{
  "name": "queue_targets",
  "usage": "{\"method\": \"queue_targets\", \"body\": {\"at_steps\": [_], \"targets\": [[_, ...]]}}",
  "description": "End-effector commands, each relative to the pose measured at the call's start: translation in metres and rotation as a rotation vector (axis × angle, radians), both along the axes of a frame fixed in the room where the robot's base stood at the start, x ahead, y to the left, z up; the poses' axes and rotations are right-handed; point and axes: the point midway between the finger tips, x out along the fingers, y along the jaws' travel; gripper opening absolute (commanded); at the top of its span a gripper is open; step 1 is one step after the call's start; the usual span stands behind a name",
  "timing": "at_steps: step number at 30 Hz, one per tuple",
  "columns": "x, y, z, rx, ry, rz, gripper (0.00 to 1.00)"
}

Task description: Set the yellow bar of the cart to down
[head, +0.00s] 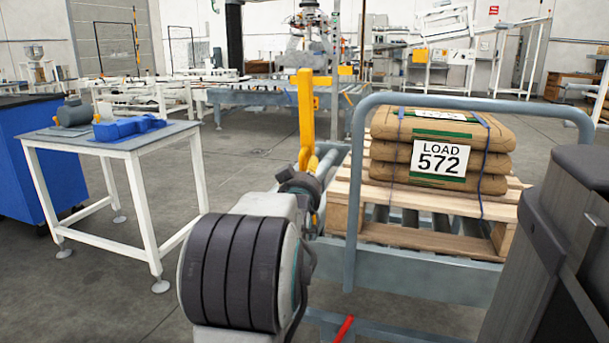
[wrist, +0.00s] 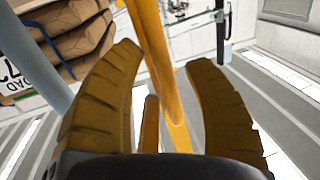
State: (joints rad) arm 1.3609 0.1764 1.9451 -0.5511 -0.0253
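The yellow bar (head: 306,108) stands upright at the left side of the cart (head: 352,190), beside its grey tube frame. In the wrist view the yellow bar (wrist: 160,65) runs between the two fingers of my gripper (wrist: 163,56). The fingers are spread, with a visible gap on each side of the bar, so my gripper is open around it and not clamped. In the head view my arm reaches forward to the bar's lower part. My wrist hides much of the gripper and the bar's lower end there.
Stacked brown sacks labelled LOAD 572 (head: 440,160) lie on a wooden pallet (head: 430,235) on the cart. A small table (head: 95,145) with a blue part (head: 128,128) stands at the left, beside a blue cabinet (head: 35,160). Clear floor lies between table and cart.

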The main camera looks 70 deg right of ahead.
Motion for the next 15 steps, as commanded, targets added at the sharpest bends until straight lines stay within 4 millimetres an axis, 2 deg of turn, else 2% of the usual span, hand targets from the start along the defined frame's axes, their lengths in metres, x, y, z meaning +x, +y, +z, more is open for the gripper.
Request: {"method": "queue_targets", "body": {"at_steps": [2,15], "targets": [[0.0001,0.0,-0.0001,0.0,0.0,0.0,0.39],[-0.0002,-0.0001,-0.0002,0.0,0.0,0.0,0.0]]}}
